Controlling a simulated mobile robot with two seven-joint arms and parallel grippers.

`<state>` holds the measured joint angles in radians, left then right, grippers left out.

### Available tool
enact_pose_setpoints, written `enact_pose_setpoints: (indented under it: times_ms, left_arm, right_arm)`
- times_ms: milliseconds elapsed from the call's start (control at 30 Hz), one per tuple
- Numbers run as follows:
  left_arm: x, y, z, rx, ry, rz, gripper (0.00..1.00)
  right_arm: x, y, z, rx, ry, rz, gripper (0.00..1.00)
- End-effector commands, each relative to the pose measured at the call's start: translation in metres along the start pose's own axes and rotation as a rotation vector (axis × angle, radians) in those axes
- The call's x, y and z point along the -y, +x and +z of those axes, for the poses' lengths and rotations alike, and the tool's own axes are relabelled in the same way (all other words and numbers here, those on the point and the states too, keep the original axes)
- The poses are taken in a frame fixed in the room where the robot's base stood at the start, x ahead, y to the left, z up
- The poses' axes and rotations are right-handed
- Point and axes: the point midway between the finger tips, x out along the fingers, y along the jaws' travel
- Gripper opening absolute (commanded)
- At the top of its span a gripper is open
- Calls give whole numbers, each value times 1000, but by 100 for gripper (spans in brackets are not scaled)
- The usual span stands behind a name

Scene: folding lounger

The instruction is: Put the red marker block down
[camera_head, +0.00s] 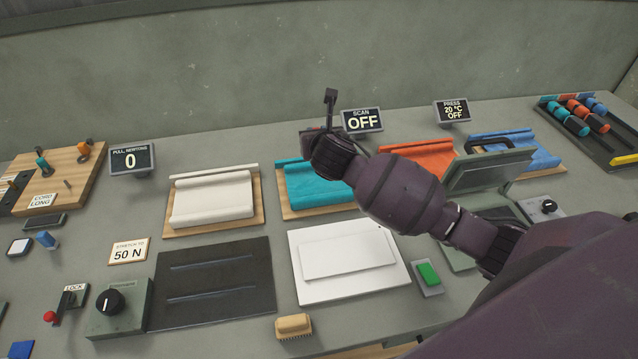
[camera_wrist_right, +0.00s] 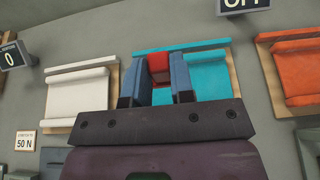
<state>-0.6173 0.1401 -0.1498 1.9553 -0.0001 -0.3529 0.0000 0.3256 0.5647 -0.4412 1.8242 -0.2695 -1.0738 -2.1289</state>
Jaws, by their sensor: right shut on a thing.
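The red marker block (camera_wrist_right: 158,64) shows between the two blue fingers of my right gripper (camera_wrist_right: 160,72) in the right wrist view. The gripper is shut on it. Behind them in that view are the teal cloth roll (camera_wrist_right: 208,75) and its board. In the head view my right arm reaches in from the right, and its wrist covers part of the teal cloth (camera_head: 305,186). The fingers and the block are mostly hidden there by my wrist. Whether the block touches anything below cannot be told. My left gripper is not in view.
A white cloth roll (camera_head: 212,199) lies left of the teal one, an orange roll (camera_head: 420,157) right of it. The scan display (camera_head: 362,121) stands behind. A white panel (camera_head: 312,276) and a press with a raised lid (camera_head: 490,170) are nearer. Bare grey table lies between boards.

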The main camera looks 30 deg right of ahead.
Motion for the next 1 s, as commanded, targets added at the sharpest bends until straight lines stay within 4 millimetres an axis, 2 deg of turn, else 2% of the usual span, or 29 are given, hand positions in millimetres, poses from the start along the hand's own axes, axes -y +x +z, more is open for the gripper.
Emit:
enact_pose_setpoints:
  times_ms: [100,500,767,1000]
  left_arm:
    - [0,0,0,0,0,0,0]
    - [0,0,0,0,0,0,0]
    - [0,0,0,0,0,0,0]
    - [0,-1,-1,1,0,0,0]
  right_arm:
    - [0,10,-27,-5,0,-1,0]
    - [0,41,-101,-3,0,-1,0]
    - [0,50,-119,0,0,-1,0]
    - [0,60,-145,-1,0,-2,0]
